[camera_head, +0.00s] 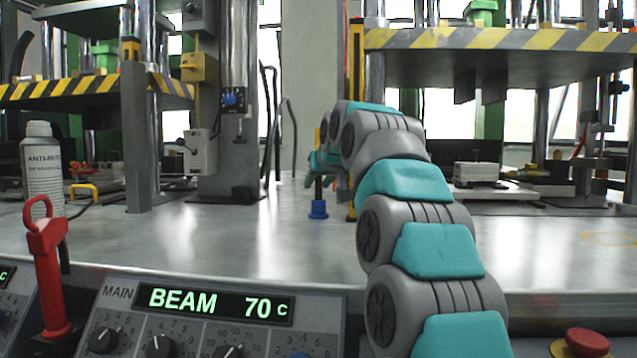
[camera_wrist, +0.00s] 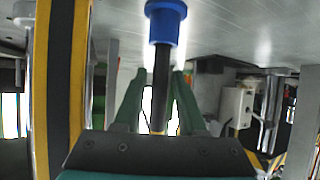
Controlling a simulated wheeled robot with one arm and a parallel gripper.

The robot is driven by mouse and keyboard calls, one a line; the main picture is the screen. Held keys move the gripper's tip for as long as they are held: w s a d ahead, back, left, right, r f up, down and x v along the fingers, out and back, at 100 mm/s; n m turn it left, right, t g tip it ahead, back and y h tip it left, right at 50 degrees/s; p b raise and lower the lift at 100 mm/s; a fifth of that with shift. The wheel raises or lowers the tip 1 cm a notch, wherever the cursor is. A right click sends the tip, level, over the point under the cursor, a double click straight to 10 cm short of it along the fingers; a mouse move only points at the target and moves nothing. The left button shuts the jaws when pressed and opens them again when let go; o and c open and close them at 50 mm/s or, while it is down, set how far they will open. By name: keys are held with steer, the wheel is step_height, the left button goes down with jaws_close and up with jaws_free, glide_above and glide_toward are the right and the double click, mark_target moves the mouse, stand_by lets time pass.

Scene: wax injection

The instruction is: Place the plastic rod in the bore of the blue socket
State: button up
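The blue socket (camera_head: 318,209) stands on the metal table left of my arm, and it also shows at the top of the wrist view (camera_wrist: 165,22). The plastic rod (camera_wrist: 160,85) is black with a yellowish end towards my palm. Its dark part shows upright above the socket in the head view (camera_head: 318,188). Its far end meets the socket's mouth and appears to be in the bore; how deep is hidden. My gripper (camera_wrist: 159,73) has its green fingers spread on both sides of the rod, with gaps showing. In the head view my gripper (camera_head: 328,165) is small and partly hidden.
A yellow-and-black striped post (camera_head: 356,100) stands close beside my gripper. Presses with striped plates stand left and right at the back. A white bottle (camera_head: 42,168), a red-handled lever (camera_head: 48,265) and a control panel (camera_head: 215,310) are nearer. The table's middle-left is clear.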

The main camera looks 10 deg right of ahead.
steer(key=shift+o, duration=0.7)
steer(key=shift+r, duration=0.1)
steer(key=shift+s+r, duration=0.3)
steer(key=shift+s, duration=0.1)
steer(key=v, duration=1.1)
steer(key=shift+p, duration=0.35)
steer(key=shift+d, duration=0.1)
stand_by(1.0)
